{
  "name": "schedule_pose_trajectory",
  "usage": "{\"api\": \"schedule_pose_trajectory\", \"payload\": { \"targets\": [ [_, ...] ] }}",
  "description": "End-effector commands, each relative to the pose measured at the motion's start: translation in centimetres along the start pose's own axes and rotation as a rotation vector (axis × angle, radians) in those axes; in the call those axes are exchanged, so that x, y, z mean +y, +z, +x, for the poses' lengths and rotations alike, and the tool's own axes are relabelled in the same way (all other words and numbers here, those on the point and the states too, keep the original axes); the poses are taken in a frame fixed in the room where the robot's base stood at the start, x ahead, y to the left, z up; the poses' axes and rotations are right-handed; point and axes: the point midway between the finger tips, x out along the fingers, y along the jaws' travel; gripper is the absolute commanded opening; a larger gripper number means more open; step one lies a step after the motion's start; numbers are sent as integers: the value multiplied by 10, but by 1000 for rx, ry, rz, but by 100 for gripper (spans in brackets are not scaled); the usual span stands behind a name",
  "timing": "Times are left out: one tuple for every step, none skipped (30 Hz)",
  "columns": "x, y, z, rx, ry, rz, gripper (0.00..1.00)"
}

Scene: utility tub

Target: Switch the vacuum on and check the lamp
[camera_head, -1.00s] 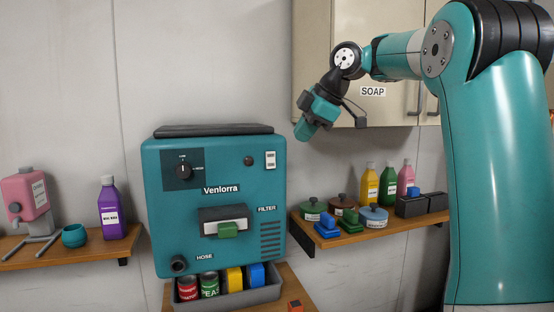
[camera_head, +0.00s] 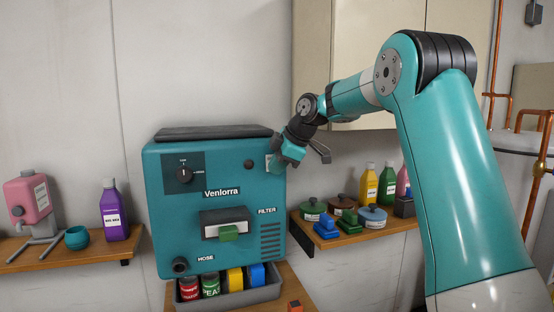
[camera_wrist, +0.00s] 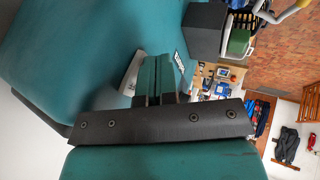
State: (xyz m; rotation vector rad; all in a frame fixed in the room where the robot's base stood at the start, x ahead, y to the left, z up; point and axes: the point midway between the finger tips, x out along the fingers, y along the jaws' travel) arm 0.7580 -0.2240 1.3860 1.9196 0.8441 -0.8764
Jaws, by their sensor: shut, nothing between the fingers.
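The vacuum is a teal box labelled Venlorra (camera_head: 160,215) with a black lid. A pale rocker switch (camera_head: 269,163) is at its upper right, mostly covered by my gripper (camera_head: 277,160). The pale switch plate also shows beside the fingers in the wrist view (camera_wrist: 129,76). A small round lamp (camera_head: 248,164) left of the switch looks dark. A black dial (camera_head: 184,174) is at the upper left. My gripper's teal fingers (camera_wrist: 156,78) are shut and empty, close to the front panel by the switch. I cannot tell whether they touch it, or the rocker's position.
A grey bin (camera_head: 236,298) with cans and blocks is under the vacuum. Wooden shelves hold bottles and pots at left (camera_head: 40,258) and right (camera_head: 345,236). A cabinet (camera_head: 330,45) hangs above right.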

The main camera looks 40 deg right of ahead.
Motion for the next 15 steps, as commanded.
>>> {"api": "schedule_pose_trajectory", "payload": {
  "targets": [
    [2, 0, 1, 0, -1, 0, 0],
    [2, 0, 1, 0, -1, 1, 0],
    [2, 0, 2, 0, -1, 1, 0],
    [2, 1, 2, 0, -1, 1, 0],
    [2, 1, 2, 0, 0, 1, 0],
    [2, 1, 2, 0, 0, 1, 0],
    [2, 1, 2, 0, 0, 1, 0],
    [2, 1, 2, 0, 0, 1, 0],
    [2, 1, 2, 0, 0, 1, 0],
    [2, 1, 2, 0, 0, 1, 0],
    [2, 1, 2, 0, 0, 1, 0],
    [2, 1, 3, 0, 2, 0, 0],
    [2, 2, 4, 1, 5, -1, 0],
    [2, 2, 5, 2, 11, -3, 0],
    [2, 3, 7, 4, 21, -7, 0]
  ]
}}
